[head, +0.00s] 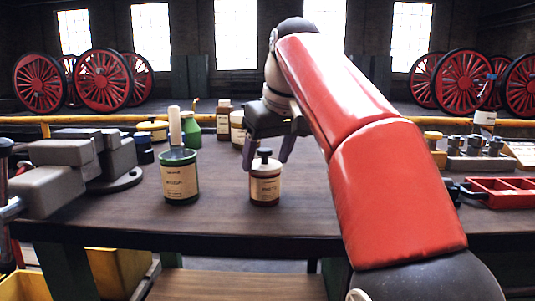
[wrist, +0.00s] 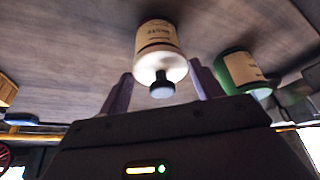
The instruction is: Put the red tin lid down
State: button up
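The tin also shows in the wrist view (wrist: 243,72).
A grey vise (head: 75,165) fills the bench's left side. A green bottle (head: 191,130) and pale containers stand behind. Bare wood (head: 120,215) lies at the front left.

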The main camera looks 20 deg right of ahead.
jog(key=o, duration=0.4)
jog(key=shift+f, duration=0.1)
